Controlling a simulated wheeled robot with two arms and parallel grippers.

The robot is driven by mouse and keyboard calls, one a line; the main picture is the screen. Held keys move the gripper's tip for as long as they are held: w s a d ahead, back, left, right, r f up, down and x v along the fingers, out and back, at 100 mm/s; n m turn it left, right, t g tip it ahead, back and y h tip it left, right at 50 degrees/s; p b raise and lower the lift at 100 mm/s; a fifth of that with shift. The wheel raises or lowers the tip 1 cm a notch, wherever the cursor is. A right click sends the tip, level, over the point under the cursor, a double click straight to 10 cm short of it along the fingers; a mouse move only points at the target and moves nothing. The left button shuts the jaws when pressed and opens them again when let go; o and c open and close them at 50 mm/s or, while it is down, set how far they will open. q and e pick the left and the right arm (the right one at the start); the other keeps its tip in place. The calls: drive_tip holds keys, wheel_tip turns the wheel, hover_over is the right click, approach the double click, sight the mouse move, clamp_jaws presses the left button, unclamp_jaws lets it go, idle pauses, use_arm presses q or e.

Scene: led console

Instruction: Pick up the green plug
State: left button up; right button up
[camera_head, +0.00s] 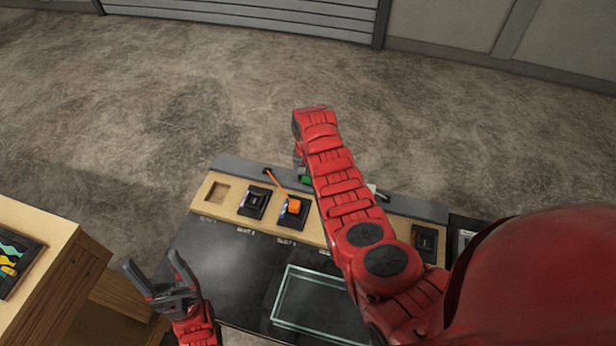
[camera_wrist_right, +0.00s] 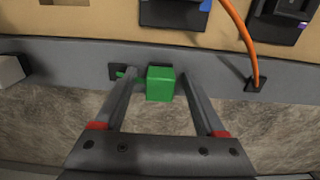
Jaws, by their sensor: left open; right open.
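The green plug (camera_wrist_right: 160,83) is a small green block in the right wrist view. It sits against the grey strip of the console, beside a dark socket plate with a short green piece leading to it. In the head view only a bit of the green plug (camera_head: 305,180) shows beside my right arm. My right gripper (camera_wrist_right: 163,92) is open, with one finger on each side of the plug; I cannot tell whether they touch it. My left gripper (camera_head: 163,283) is open and empty at the console's left front.
The console has a wooden panel (camera_head: 228,207) with dark modules. An orange plug (camera_head: 294,206) has an orange cable running to the grey strip. A glass-like tray (camera_head: 322,304) lies on the dark surface. A wooden cabinet (camera_head: 60,262) stands at left. A white block (camera_wrist_right: 10,70) is on the strip.

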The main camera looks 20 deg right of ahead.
clamp_jaws()
drive_tip(key=shift+r, duration=0.15)
idle(0.4)
